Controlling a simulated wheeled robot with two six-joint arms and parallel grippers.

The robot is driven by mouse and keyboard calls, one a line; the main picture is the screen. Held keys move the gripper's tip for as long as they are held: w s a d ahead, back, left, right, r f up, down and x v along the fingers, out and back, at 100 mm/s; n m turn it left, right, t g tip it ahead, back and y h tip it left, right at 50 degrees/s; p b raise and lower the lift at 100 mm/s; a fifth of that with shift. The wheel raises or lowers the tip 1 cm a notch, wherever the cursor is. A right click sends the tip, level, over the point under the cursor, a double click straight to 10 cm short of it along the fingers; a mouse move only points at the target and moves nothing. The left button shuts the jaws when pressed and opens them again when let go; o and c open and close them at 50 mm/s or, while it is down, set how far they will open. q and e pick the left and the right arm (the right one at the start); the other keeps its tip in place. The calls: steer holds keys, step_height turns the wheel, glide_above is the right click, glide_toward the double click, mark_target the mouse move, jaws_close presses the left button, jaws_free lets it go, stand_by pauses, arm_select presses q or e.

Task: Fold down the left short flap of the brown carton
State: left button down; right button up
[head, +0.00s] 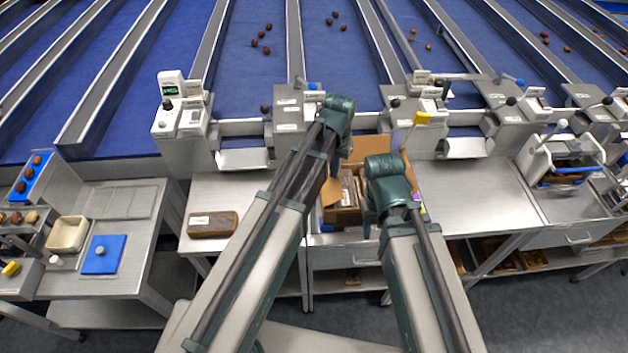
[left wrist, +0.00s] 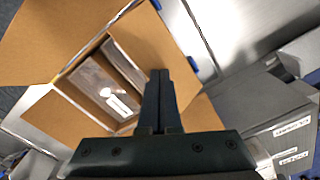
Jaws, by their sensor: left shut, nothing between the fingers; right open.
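The brown carton (head: 345,216) stands open on the bench between my two arms, with clear-wrapped goods (left wrist: 105,88) inside. Its left short flap (head: 330,192) shows partly behind my left arm. In the left wrist view a brown flap (left wrist: 143,42) stands beside my left fingertips and leans over the opening. Whether they touch cannot be told. My left gripper (left wrist: 160,75) is shut and empty, over the carton. Other flaps stand open, including a large one (left wrist: 55,38). My right gripper (head: 370,218) is open at the carton's right side, its fingers partly hidden by its wrist.
Blue pieces (left wrist: 193,65) sit close to the carton's edge. A brown block with a label (head: 212,225) lies on the bench to the left. Grey machine housings (head: 298,112) stand right behind the carton. The bench to the right (head: 465,195) is largely clear.

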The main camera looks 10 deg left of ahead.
arm_select(q)
steer(key=shift+d, duration=0.15)
steer(key=shift+f, duration=0.1)
steer(key=shift+f+b, duration=1.9)
steer(key=shift+b, duration=0.1)
step_height(320, 180, up, 11)
steer(key=p, duration=1.1)
steer(key=shift+r, duration=0.15)
